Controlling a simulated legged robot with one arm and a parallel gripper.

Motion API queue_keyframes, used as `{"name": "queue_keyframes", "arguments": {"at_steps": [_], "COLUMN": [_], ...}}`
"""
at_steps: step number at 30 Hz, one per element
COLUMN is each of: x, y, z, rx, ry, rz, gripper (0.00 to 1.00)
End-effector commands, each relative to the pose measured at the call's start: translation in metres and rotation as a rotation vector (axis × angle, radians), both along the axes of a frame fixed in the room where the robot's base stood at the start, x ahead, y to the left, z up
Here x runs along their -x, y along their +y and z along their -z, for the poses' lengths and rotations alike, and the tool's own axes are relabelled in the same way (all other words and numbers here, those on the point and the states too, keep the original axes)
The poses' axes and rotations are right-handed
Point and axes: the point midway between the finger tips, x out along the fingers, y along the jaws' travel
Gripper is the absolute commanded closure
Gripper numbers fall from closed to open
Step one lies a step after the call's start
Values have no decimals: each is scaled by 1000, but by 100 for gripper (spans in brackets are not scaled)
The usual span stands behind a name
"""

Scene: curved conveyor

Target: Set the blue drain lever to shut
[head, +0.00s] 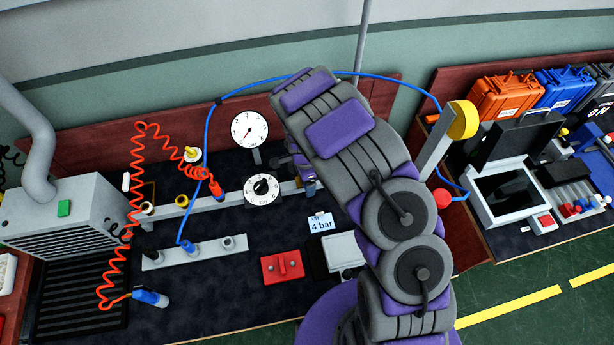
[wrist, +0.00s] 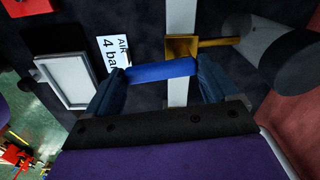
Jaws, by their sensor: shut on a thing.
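The blue drain lever (wrist: 158,71) shows in the wrist view as a flat blue bar beside a brass valve body (wrist: 182,48). It lies crosswise to the pale rail (wrist: 178,92) there. My gripper (wrist: 162,76) is shut on the lever, one dark blue finger at each end of it. In the head view my arm hides most of the gripper (head: 303,170). A small blue part shows just below it, at the right end of the pale rail (head: 210,197). The far side of the lever is hidden.
An "AIR 4 bar" card (head: 320,223) lies close by, with a grey-lidded box (head: 343,250) and a red block (head: 282,266). A gauge (head: 249,129) and a dial (head: 263,190) stand left of my gripper. A blue hose (head: 207,125) arches behind my arm.

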Motion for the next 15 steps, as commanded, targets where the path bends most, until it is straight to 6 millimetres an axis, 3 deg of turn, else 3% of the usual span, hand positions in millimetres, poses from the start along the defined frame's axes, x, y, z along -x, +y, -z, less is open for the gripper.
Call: {"name": "queue_keyframes", "arguments": {"at_steps": [15], "x": [0], "y": [5], "z": [-1], "rx": [-1], "ry": [-5], "rz": [146], "gripper": [68]}}
